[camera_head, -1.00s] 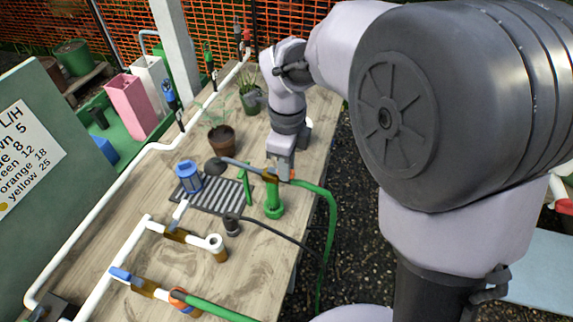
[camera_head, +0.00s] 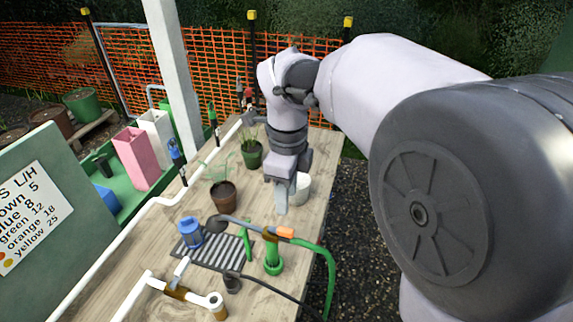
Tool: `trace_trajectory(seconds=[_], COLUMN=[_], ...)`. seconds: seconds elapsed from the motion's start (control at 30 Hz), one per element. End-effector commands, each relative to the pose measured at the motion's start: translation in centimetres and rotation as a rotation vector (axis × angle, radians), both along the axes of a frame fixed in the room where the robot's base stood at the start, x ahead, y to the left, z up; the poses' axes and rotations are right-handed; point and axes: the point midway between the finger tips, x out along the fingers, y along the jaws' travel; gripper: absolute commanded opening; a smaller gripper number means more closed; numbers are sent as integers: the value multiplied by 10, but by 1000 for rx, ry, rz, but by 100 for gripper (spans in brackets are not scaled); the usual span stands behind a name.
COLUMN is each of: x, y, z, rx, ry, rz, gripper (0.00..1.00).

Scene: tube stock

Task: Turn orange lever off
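A small orange piece (camera_head: 285,232), which looks like the orange lever, sits at the joint of a grey spray wand (camera_head: 240,222) and a green hose (camera_head: 328,262). The joint lies over a green upright holder (camera_head: 273,262) on the wooden table. My gripper (camera_head: 282,208) points down just behind and above the orange piece, apart from it in the picture. Its fingers overlap from this side, so I cannot tell whether they are open or shut. I see nothing held in it.
A slatted grey tray (camera_head: 215,252) with a blue lantern-like item (camera_head: 190,230) lies left of the holder. Bare wood (camera_head: 320,160) shows behind.

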Motion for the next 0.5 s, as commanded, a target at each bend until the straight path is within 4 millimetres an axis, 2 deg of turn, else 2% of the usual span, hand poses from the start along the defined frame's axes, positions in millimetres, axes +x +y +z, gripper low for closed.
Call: trace_trajectory(seconds=[0.03,0.2,0.33,0.5], x=[0,0,0,0], y=[0,-1,-1,-1], z=[20,54,63,64], rx=[1,0,0,0], ry=[-4,-1,0,0], rz=[-1,-1,0,0], gripper=[38,38,38,38])
